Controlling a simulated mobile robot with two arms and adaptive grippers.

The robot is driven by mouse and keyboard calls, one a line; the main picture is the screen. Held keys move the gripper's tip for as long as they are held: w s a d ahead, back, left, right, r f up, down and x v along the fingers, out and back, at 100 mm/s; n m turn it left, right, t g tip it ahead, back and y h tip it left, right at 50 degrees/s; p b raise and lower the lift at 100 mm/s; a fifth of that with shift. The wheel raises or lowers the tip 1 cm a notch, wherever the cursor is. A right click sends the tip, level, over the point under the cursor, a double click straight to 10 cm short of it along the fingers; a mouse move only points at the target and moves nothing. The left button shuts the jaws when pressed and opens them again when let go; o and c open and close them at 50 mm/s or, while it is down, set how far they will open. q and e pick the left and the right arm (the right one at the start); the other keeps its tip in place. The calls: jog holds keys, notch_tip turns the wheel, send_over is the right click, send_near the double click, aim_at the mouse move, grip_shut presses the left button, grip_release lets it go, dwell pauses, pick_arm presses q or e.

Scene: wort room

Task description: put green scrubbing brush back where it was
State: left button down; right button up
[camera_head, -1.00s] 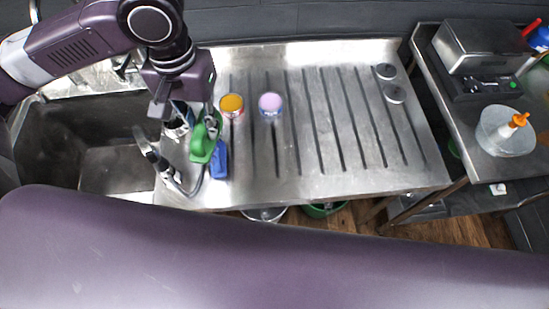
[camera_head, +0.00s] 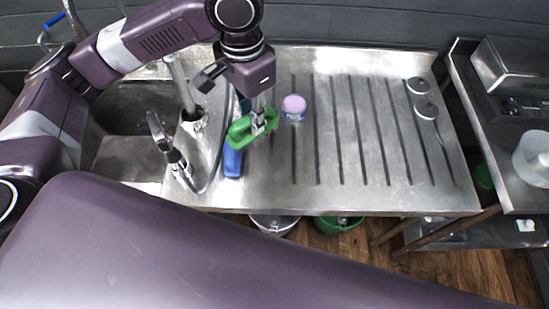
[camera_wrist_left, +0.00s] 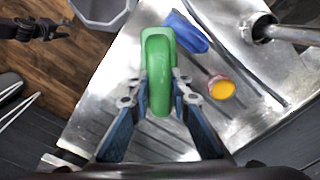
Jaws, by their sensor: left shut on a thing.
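My left gripper (camera_head: 258,119) is shut on the green scrubbing brush (camera_head: 240,131) and holds it over the left part of the steel drainboard (camera_head: 335,190). In the left wrist view the brush (camera_wrist_left: 158,60) sits lengthwise between the two fingers (camera_wrist_left: 160,90). Its height above the board is hard to judge. A blue brush-like item (camera_head: 232,161) lies just below it in the head view and also shows in the left wrist view (camera_wrist_left: 187,33). A dark claw-like shape (camera_wrist_left: 40,29) at the wrist view's upper left may be my right gripper; its jaws are unclear.
A pink-topped jar (camera_head: 293,108) stands right of the gripper. A yellow-topped jar (camera_wrist_left: 221,88) shows in the wrist view. The tap and hose (camera_head: 172,150) and sink (camera_head: 125,150) are left. The grooved board's middle is clear; two round metal items (camera_head: 426,108) lie at its right.

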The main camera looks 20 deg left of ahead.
aim_at(265, 108)
pick_arm(q)
jog(key=w+m, duration=0.1)
jog(key=d+r+m+p, duration=0.1)
jog(key=m, duration=0.1)
jog(key=w+d+r+m, duration=0.1)
jog(key=m, duration=0.1)
jog(key=shift+w+r+p, duration=0.2)
jog(key=shift+w+p, duration=0.15)
jog(key=m, duration=0.1)
jog(key=w+d+m, duration=0.1)
jog(key=m, duration=0.1)
jog(key=shift+r+p, duration=0.35)
jog(key=shift+r, duration=0.05)
jog(key=shift+w+f, duration=0.1)
jog(key=shift+f, duration=0.05)
notch_tip(265, 108, down, 19)
jog(key=p, duration=0.3)
jog(key=shift+f, duration=0.35)
jog(key=shift+f, duration=0.15)
jog(key=c, duration=1.8)
grip_release()
